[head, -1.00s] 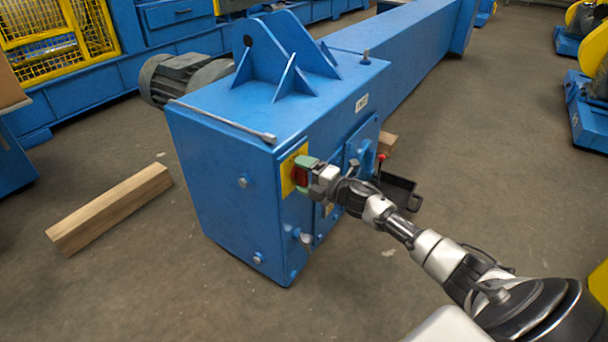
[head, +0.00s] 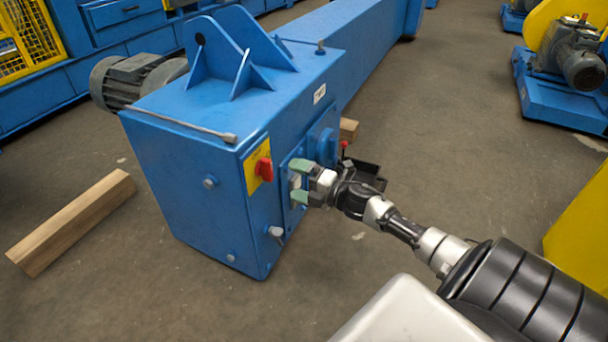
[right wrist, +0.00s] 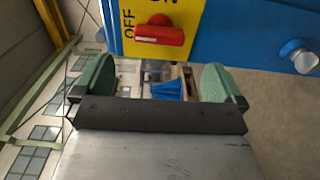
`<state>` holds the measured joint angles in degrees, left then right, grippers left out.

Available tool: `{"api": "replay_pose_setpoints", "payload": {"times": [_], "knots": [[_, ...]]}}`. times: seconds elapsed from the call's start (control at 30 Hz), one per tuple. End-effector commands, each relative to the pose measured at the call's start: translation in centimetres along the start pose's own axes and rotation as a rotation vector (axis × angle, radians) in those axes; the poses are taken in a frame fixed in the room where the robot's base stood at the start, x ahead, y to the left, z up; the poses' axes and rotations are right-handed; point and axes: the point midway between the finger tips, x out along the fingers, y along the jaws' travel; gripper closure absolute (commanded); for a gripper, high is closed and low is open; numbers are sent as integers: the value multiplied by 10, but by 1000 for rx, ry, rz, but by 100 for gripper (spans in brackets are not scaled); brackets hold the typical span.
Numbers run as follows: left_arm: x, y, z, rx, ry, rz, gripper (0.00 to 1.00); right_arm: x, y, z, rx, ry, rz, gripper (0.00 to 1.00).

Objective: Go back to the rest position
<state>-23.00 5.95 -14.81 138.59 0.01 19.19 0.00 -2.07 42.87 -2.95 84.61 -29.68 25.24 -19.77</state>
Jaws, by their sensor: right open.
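My right gripper (head: 300,181) is open and empty, with green finger pads, in front of the blue chain drive housing (head: 190,190). It is to the right of the red rotary switch (head: 264,169) on its yellow plate (head: 252,160) and apart from it. In the right wrist view the red switch handle (right wrist: 160,32) lies beyond the open fingers (right wrist: 155,82), near the word OFF on the yellow plate (right wrist: 188,12). My left gripper is not in view.
A wooden beam (head: 72,220) lies on the floor at the left. A grey motor (head: 130,82) sticks out behind the housing. A black tray (head: 366,176) is beyond my right wrist. Yellow and blue machines (head: 565,70) stand at the right. Floor between is clear.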

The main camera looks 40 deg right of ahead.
Motion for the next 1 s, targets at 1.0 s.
{"api": "replay_pose_setpoints", "payload": {"times": [1.0], "knots": [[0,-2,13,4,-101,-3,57,-6,3,-64,180,59,76,0]]}}
